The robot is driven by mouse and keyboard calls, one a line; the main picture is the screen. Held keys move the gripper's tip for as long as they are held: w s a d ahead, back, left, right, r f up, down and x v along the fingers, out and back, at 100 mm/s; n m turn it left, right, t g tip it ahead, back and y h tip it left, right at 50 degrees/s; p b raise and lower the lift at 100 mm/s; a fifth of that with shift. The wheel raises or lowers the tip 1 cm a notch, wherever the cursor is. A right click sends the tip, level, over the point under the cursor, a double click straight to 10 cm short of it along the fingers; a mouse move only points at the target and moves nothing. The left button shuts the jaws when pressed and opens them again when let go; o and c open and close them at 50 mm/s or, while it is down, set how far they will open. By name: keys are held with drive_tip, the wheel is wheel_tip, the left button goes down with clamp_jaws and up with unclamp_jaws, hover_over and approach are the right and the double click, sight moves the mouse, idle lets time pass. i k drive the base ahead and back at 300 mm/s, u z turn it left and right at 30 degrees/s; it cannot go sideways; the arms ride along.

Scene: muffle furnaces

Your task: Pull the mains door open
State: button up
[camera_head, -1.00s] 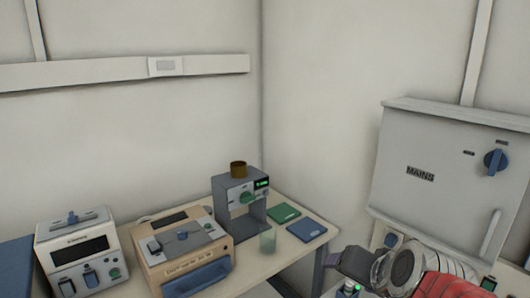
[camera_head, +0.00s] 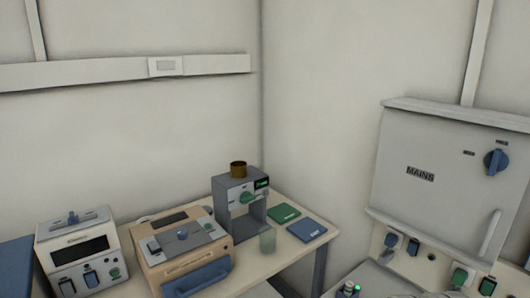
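The mains door (camera_head: 430,185) is the grey front of a wall box at the right, marked MAINS (camera_head: 420,174). It looks shut, flat against its box. A pale vertical bar handle (camera_head: 490,235) is on its lower right. A blue rotary knob (camera_head: 496,161) sits near its upper right, between small dark labels. My gripper is not in view; nothing covers the door or its handle.
Below the box is a panel with a blue switch (camera_head: 391,240) and a green one (camera_head: 459,277). A bench at the left holds a white device (camera_head: 80,250), a tan furnace (camera_head: 185,250), a grey stand (camera_head: 220,205), a cup and two booklets. Bare wall separates bench and box.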

sight(432, 184)
drive_tip(key=k, duration=1.25)
drive_tip(key=z, duration=0.5)
drive_tip(key=i, duration=1.7)
drive_tip(key=u, duration=0.5)
